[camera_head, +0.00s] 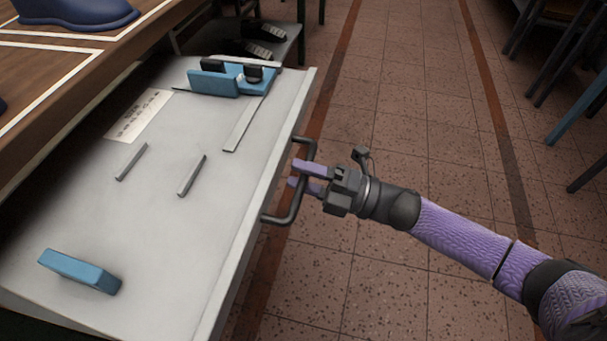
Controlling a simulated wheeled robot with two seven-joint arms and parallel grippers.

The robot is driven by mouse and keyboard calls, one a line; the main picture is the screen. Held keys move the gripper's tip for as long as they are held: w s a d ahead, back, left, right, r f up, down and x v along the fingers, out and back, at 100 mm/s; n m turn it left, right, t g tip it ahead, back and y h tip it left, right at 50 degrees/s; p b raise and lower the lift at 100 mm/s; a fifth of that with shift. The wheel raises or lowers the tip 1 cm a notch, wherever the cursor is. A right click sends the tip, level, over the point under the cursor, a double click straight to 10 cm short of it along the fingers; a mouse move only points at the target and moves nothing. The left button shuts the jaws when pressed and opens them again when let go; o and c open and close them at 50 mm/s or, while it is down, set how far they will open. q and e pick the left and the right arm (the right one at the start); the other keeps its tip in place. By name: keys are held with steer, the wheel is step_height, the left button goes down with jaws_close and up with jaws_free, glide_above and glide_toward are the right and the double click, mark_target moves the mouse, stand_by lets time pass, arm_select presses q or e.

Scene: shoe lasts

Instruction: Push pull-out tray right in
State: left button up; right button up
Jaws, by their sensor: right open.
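The pull-out tray (170,220) is a light grey flat drawer that sticks out from under the wooden table at the left. Its dark bar handle (296,205) is fixed on the right-hand front edge. My right gripper (298,174) has purple fingers and comes in from the right. Its fingers are apart and reach to the handle, one above the other, overlapping the bar in the picture. I cannot tell whether they touch it. My left gripper is not in view.
On the tray lie a blue block (80,271), several grey metal strips (192,175), a paper sheet (138,115) and a blue holder (228,80). A wooden table (60,75) with a dark blue shoe last (75,12) is at upper left. Tiled floor (420,110) is clear; chairs stand at upper right.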

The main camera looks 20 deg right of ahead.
jaws_close()
stand_by(1.0)
stand_by(0.4)
